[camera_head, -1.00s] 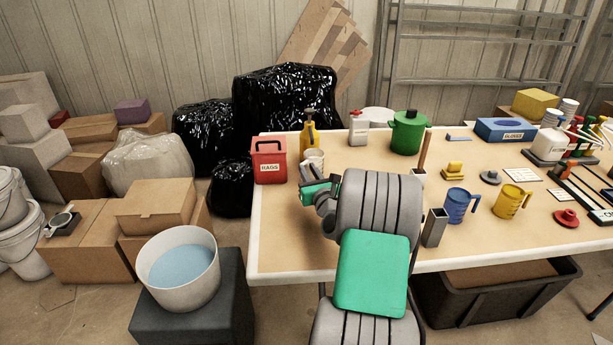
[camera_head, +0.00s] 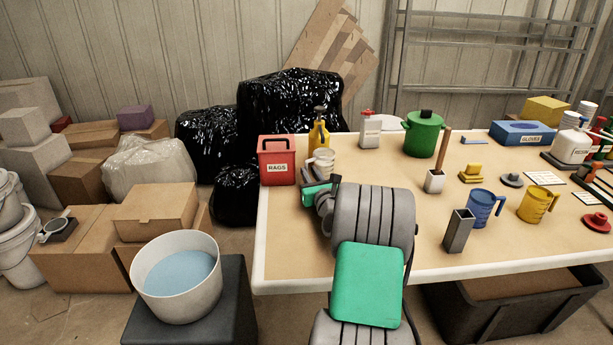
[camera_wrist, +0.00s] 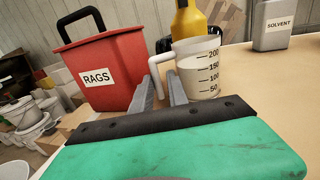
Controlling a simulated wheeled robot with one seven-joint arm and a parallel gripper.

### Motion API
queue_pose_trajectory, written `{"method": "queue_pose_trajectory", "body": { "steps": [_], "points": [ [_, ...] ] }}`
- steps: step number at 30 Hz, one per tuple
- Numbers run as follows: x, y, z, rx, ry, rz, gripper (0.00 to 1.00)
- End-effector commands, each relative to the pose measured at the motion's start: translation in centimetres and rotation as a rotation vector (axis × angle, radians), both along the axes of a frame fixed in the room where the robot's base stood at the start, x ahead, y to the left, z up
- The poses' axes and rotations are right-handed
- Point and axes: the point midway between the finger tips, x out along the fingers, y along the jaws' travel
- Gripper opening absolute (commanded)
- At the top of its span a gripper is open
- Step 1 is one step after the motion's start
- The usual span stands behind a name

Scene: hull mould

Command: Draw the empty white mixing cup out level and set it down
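The white mixing cup (camera_head: 323,160) stands upright near the table's left end, beside the red rags bin. In the wrist view the cup (camera_wrist: 203,70) shows dark measuring marks, and its handle (camera_wrist: 156,64) points left, toward my fingers.
The red rags bin (camera_head: 277,163) is close on the left. A yellow bottle (camera_head: 318,135) stands right behind the cup. A solvent can (camera_head: 370,131) and green pot (camera_head: 423,135) stand farther right. Bare tabletop (camera_head: 285,235) lies in front and left of my arm.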

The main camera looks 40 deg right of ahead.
Motion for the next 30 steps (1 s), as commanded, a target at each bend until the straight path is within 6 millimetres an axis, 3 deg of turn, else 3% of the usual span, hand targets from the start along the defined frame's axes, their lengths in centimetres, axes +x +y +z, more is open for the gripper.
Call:
{"method": "queue_pose_trajectory", "body": {
  "steps": [7,30],
  "points": [
    [-0.06,-0.08,0.01,0.000,0.000,-0.001,0.00],
    [0.09,0.16,0.82,0.000,-0.001,0.003,0.00]
  ]
}}
